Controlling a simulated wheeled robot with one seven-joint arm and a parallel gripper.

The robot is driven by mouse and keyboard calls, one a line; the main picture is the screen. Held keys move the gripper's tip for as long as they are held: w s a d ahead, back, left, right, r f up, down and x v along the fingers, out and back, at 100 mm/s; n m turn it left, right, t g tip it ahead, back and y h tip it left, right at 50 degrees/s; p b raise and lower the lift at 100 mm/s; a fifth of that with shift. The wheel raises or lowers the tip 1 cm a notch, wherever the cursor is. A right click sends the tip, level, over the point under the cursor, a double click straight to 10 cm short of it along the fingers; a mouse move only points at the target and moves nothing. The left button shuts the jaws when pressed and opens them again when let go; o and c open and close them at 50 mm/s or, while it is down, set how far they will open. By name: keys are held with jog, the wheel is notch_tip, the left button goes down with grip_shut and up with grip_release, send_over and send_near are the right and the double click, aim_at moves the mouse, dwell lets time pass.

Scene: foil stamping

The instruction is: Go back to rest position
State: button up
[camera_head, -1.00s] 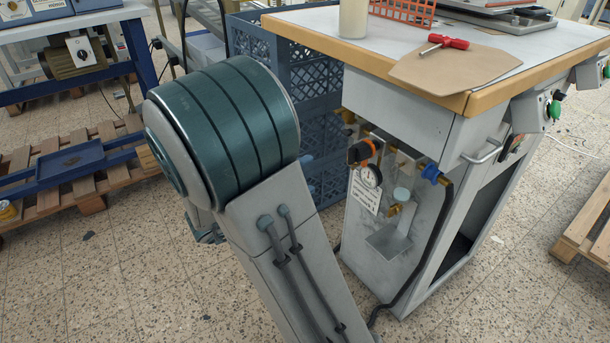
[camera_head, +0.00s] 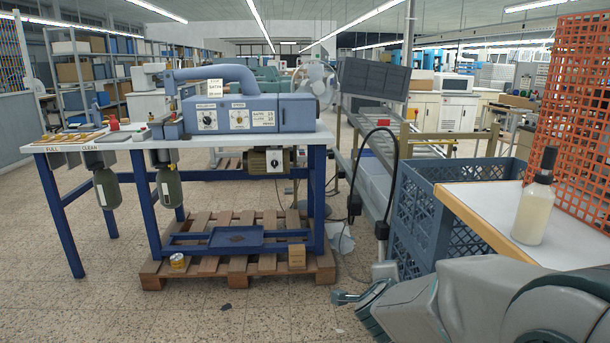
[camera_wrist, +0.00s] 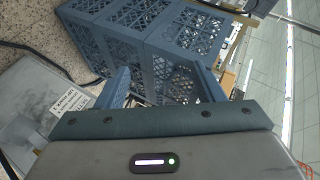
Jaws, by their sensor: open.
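My gripper (camera_wrist: 161,80) shows in the wrist view with its two blue-grey fingers apart and nothing between them. Beyond the fingers are the blue plastic crates (camera_wrist: 150,40), apart from the gripper as far as I can tell. In the head view, grey parts of my arm fill the lower right corner, in front of the wood-edged worktable (camera_head: 480,205).
A blue-framed bench (camera_head: 150,190) with a blue-grey machine (camera_head: 250,112) stands on the left, over a wooden pallet (camera_head: 205,262). Blue crates (camera_head: 415,212) stand beside the worktable, which holds a pale bottle (camera_head: 532,212) and an orange grid (camera_head: 580,100). The floor (camera_head: 110,310) at front left is clear.

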jog(key=s+a+r+n+g+y+p, duration=0.3)
jog(key=s+a+r+n+y+p, duration=0.5)
jog(key=r+n, duration=0.35)
jog(key=s+d+r+n+g+h+p, duration=0.1)
jog(key=s+d+r+n+g+p, duration=0.1)
jog(key=s, duration=0.5)
jog(key=s+d+r+n+g+h+p, duration=0.2)
jog(key=s+n+g+p, duration=0.2)
jog(key=s, duration=0.4)
jog(key=shift+d+n+p, duration=0.3)
jog(key=shift+n+p, duration=0.25)
jog(key=shift+p, duration=0.35)
jog(key=shift+c, duration=0.3)
